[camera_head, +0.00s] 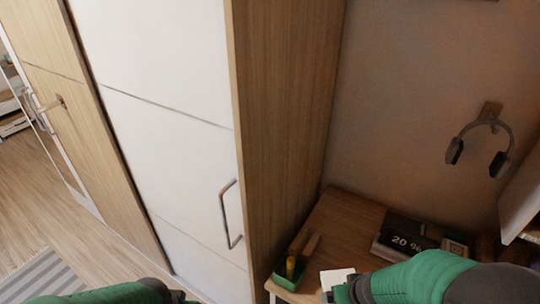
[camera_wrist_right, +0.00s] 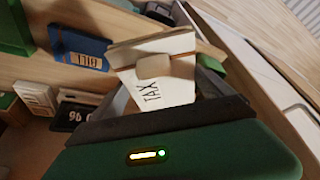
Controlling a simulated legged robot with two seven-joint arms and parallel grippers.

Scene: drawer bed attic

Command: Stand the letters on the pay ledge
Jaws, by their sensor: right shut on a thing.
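A white letter marked TAX (camera_wrist_right: 165,85) is between the dark fingers of my right gripper (camera_wrist_right: 190,105), which is shut on it. In the head view the pale letter (camera_head: 336,276) shows at the desk's front edge, beside my right gripper (camera_head: 328,294). A blue letter marked BILL (camera_wrist_right: 80,48) shows against wood in the right wrist view; I cannot tell what supports it. The pay ledge cannot be made out for certain. The dark end of my left gripper (camera_head: 181,297) is at the head view's bottom edge, its fingers unclear.
A wooden desk (camera_head: 345,220) holds a flip clock (camera_head: 408,238) and a green tray (camera_head: 289,274) with a yellow item and a wooden item. A tall cabinet (camera_head: 280,100) borders the desk on the left. Headphones (camera_head: 480,140) hang on the wall.

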